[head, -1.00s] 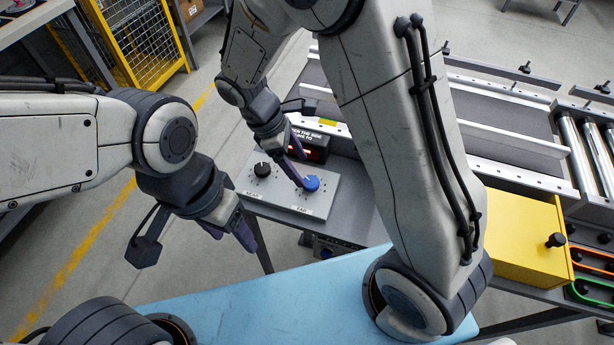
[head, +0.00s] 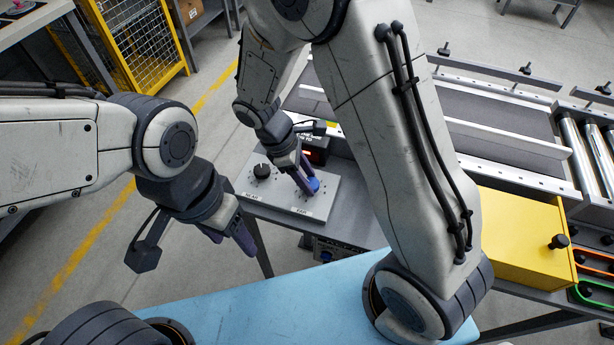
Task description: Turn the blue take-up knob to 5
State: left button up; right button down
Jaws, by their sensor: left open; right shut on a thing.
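The blue take-up knob (head: 315,184) sits on the right side of a light grey panel (head: 280,206), above a small label. My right gripper (head: 307,184) is shut on the blue knob, and its fingers cover part of it. The dial numbers around it are too small or hidden to read, so I cannot tell the knob's setting. A black knob (head: 262,171) sits on the left of the same panel. My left gripper (head: 232,238) is open and empty, to the left of the panel and apart from it.
A dark display box with red digits (head: 312,152) stands behind the panel, mostly hidden by my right gripper. A conveyor (head: 490,120) runs at the right. A yellow box (head: 525,240) is at the right. A yellow cage (head: 140,40) stands at the back left.

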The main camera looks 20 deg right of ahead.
jog(key=shift+w+r+m+g+y+p, duration=0.15)
jog(key=shift+m+g+p, duration=0.15)
jog(key=shift+m+p, duration=0.4)
jog(key=shift+m+g+y+p, duration=0.15)
jog(key=shift+m+g+p, duration=0.15)
jog(key=shift+m+p, duration=0.35)
jog(key=shift+w+d+m+g+y+p, duration=0.15)
jog(key=shift+m+g+y+p, duration=0.2)
jog(key=shift+m+p, duration=0.9)
jog(key=shift+m, duration=0.4)
jog(key=shift+c, duration=1.6)
grip_release()
jog(key=v, duration=1)
jog(key=shift+r, duration=0.15)
